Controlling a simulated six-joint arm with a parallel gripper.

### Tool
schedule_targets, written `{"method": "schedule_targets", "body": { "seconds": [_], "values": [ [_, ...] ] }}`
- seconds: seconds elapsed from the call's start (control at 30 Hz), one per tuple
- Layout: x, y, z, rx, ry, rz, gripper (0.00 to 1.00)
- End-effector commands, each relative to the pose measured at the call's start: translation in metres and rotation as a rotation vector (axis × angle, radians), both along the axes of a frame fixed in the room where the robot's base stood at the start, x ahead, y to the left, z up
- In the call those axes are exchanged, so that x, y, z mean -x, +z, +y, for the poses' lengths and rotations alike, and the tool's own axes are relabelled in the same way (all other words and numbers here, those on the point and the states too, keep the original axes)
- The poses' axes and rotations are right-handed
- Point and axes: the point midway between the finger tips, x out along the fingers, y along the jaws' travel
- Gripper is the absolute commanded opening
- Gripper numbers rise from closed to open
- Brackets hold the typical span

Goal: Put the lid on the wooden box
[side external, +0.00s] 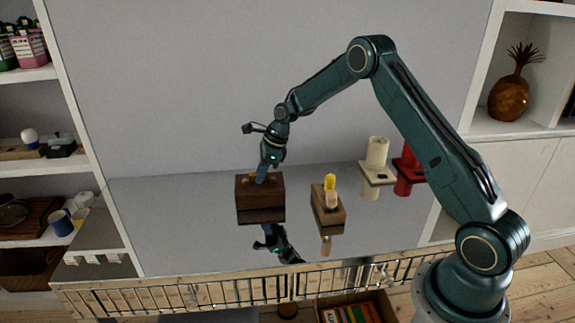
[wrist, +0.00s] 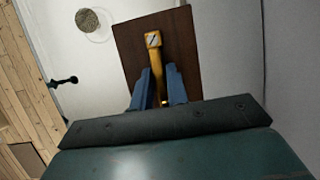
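The wooden box (side external: 260,190) is dark brown and stands on the shiny grey surface, with its reflection below it. My gripper (side external: 262,174) points down at the top of the box. In the wrist view, a flat dark brown lid (wrist: 194,50) with a brass-coloured bar handle (wrist: 154,42) lies in front of my gripper (wrist: 159,80). The two blue fingers sit on either side of the handle and appear shut on it. The lid covers whatever is below it. I cannot tell whether it touches the box rim or is slightly above it.
A small wooden holder (side external: 328,213) with a yellow and a peach piece stands just right of the box. A cream candle (side external: 377,152) and a red object (side external: 409,168) stand at the back right. A low metal railing (side external: 240,290) runs along the front.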

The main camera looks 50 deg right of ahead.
Motion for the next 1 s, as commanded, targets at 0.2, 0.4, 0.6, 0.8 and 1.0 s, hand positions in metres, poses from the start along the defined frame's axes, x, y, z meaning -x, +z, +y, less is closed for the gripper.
{"method": "schedule_targets", "body": {
  "seconds": [0.2,0.4,0.6,0.8,1.0],
  "values": [
    [0.000,0.000,0.000,0.000,0.000,-0.001,0.38],
    [0.000,0.000,0.000,0.000,-0.001,0.002,0.38],
    [0.000,0.007,0.000,0.001,0.000,-0.001,0.38],
    [0.000,0.018,0.000,0.000,0.000,-0.001,0.38],
    [0.000,0.029,0.000,0.000,0.001,-0.001,0.38]
  ]
}}
